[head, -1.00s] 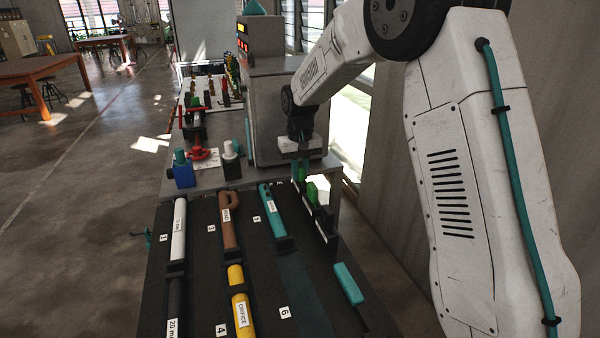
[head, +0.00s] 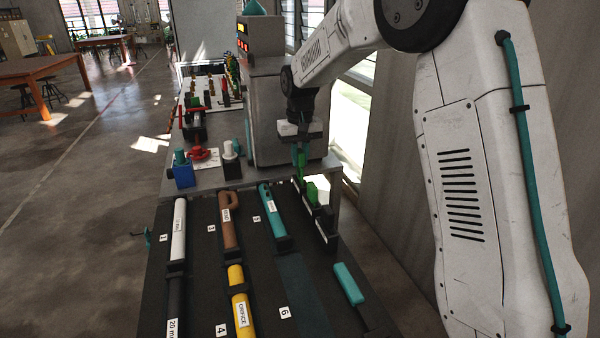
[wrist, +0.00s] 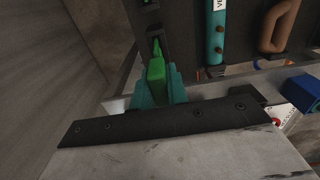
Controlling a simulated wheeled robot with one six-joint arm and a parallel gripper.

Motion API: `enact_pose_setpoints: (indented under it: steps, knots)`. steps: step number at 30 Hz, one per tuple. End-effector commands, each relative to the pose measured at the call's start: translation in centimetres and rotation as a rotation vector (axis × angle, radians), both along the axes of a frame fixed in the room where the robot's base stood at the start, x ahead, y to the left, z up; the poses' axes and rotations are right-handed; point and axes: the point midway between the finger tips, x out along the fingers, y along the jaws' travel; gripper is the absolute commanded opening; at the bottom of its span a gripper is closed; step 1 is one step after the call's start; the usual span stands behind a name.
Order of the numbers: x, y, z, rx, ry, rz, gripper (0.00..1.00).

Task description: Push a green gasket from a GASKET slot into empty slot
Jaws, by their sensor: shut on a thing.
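My gripper (head: 301,154) is at the far end of the row of black slots along the right edge of the dark board. Its teal fingers (wrist: 153,92) are shut on a green gasket (wrist: 156,72), which also shows in the head view (head: 302,161). A second green gasket (head: 312,193) stands in the slot nearer the camera. Its green tip (wrist: 156,47) shows beyond the held one in the wrist view. The nearest black slot (head: 327,224) shows no green. Whether the held gasket's lower end is clear of its slot is hidden.
The dark board carries a white tube (head: 179,225), a brown handle (head: 228,215), a teal tool (head: 270,212), a yellow piece (head: 237,290) and a teal block (head: 348,283). A grey cabinet (head: 275,110) stands just behind my gripper. A blue block (head: 183,175) sits left.

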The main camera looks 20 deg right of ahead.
Motion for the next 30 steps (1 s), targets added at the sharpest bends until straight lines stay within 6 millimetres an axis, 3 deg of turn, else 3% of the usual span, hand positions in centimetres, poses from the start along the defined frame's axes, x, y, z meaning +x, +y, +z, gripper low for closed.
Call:
enact_pose_setpoints:
  steps: [15,26,30]
  knots:
    - [0.0,0.0,5.7,0.000,-0.001,0.000,0.00]
    - [0.0,0.0,5.8,0.000,0.000,0.000,0.00]
    - [0.0,0.0,4.8,0.000,0.002,0.000,0.00]
